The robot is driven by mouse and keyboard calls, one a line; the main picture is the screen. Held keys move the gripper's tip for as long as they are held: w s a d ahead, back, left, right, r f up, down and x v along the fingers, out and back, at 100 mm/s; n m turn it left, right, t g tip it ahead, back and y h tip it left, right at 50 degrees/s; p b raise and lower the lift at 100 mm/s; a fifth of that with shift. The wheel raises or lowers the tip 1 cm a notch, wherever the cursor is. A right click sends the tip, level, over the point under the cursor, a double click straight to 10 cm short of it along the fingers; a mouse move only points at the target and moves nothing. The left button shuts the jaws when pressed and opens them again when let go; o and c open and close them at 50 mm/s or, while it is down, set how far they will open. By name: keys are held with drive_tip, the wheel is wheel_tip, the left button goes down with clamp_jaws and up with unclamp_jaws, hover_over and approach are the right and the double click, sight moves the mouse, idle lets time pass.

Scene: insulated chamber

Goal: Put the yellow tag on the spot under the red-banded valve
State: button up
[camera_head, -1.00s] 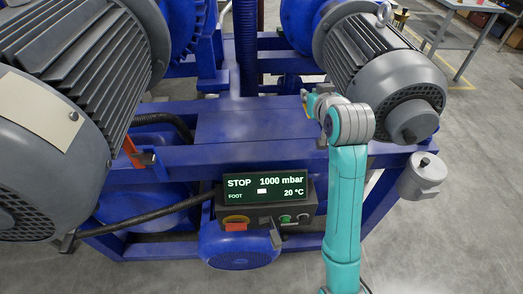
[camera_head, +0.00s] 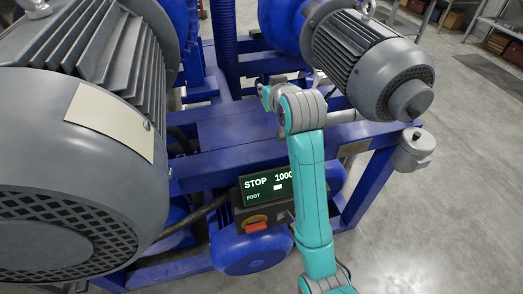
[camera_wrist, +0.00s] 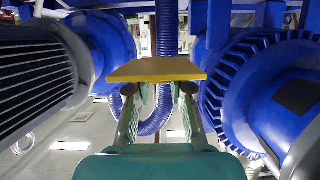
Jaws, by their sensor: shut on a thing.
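My gripper (camera_wrist: 158,92) is shut on the yellow tag (camera_wrist: 157,69), a flat plate held across the fingertips in the wrist view. In the head view my gripper (camera_head: 266,94) is above the blue frame, mostly hidden behind my own wrist, and I cannot make out the tag there. I cannot make out a red-banded valve or the spot under it in either current view.
A large grey motor (camera_head: 75,130) fills the left, and a smaller grey motor (camera_head: 372,65) stands right of my gripper. A control box with a display (camera_head: 268,188) sits at the front. A blue ribbed hose (camera_wrist: 167,40) hangs beyond the tag. Blue housings flank it.

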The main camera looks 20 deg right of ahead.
sight(266, 143)
drive_tip(key=shift+a, duration=0.1)
drive_tip(key=shift+f, duration=0.15)
wheel_tip(266, 143, down, 17)
drive_tip(key=shift+f, duration=0.15)
idle(0.5)
drive_tip(key=o, duration=0.8)
drive_tip(key=shift+f, duration=0.1)
drive_tip(key=shift+o, duration=0.2)
drive_tip(key=shift+f, duration=0.1)
drive_tip(key=v, duration=1.1)
drive_tip(key=shift+a, duration=0.15)
drive_tip(key=shift+f, duration=0.1)
